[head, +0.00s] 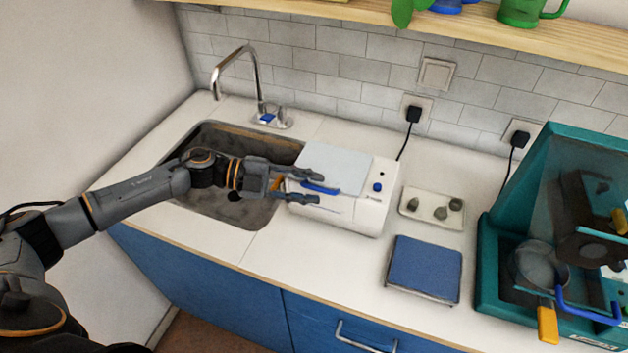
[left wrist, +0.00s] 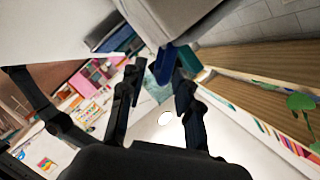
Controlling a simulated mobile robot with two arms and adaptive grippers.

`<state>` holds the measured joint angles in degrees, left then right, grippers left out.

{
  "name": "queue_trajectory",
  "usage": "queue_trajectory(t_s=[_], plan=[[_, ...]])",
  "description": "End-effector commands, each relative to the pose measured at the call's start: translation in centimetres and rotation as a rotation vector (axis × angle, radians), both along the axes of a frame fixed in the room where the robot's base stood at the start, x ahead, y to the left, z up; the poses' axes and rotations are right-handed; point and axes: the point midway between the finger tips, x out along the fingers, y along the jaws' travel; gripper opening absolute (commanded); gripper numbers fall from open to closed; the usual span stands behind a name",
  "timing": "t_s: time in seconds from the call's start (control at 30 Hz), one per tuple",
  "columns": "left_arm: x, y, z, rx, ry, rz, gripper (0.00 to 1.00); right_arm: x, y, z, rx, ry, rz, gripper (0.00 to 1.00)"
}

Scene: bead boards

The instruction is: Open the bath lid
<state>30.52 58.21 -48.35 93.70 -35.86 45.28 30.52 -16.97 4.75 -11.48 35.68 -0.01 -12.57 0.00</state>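The bath is a white box (head: 350,214) on the counter right of the sink, with a pale grey lid (head: 335,168) lying flat on top. A blue handle (head: 321,188) runs along the lid's front edge. My left gripper (head: 312,187) is at the handle, its fingers apart, one above and one below it. In the left wrist view the blue handle (left wrist: 164,66) lies between the open fingertips (left wrist: 158,68), nearer the right one, with a gap at the left one. I cannot tell whether a finger touches it. My right gripper is not in view.
The sink (head: 225,212) and its tap (head: 258,85) are at the left. A small tray (head: 412,213) with dark pieces, a blue-topped square plate (head: 425,267) and a teal machine (head: 490,270) stand to the right. Bare counter lies in front of the bath.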

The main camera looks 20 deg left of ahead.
Motion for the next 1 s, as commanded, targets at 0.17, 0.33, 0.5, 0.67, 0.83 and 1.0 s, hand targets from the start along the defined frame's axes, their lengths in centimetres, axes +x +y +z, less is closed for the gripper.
queue_trajectory(t_s=[0.17,0.33,0.5,0.67,0.83,1.0], plan=[[0.4,-1.2,-0.2,-0.001,0.000,0.000,0.33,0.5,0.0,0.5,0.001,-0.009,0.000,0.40],[0.4,-1.3,-0.3,0.000,0.000,0.000,0.33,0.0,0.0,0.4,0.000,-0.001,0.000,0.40],[0.4,-1.3,-0.3,0.000,0.000,0.000,0.23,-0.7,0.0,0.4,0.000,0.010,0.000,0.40],[0.4,-1.3,-0.3,0.000,0.000,0.000,0.00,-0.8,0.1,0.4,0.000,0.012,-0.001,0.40],[0.4,-1.3,-0.3,0.000,0.000,0.000,0.00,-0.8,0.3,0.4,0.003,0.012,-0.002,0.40],[0.5,-1.3,-0.1,0.001,0.005,0.001,0.00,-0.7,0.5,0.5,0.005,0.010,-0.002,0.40]])
